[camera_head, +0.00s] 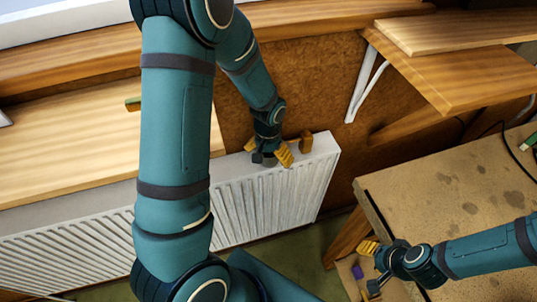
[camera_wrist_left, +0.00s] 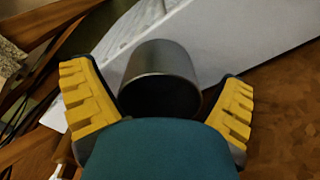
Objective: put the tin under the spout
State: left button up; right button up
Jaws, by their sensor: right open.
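The tin is a dark grey open-ended cylinder (camera_wrist_left: 162,62) in the left wrist view, its dark mouth toward the camera. It lies between the yellow fingers of my left gripper (camera_wrist_left: 158,100), with a gap on each side. In the head view that gripper (camera_head: 268,151) is at the top of the white radiator; the tin cannot be made out clearly there. My right gripper (camera_head: 372,268) is open and empty by the bench's near left corner. I cannot identify a spout in either view.
The radiator (camera_head: 272,205) runs below a wooden shelf (camera_head: 60,150). An orange-brown block (camera_head: 306,142) is near its right end. A stained workbench (camera_head: 470,195) stands at right, below wooden shelves (camera_head: 440,65) with a white bracket (camera_head: 365,85). A small purple thing (camera_head: 357,271) lies low by the bench.

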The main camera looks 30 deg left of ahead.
pick_arm(q)
jog(key=shift+s+r, duration=0.1)
jog(key=shift+r, duration=0.05)
jog(key=shift+r, duration=0.15)
notch_tip(320, 180, up, 12)
jog(key=p, duration=0.1)
dwell(0.3)
jog(key=shift+s, duration=0.1)
dwell(0.4)
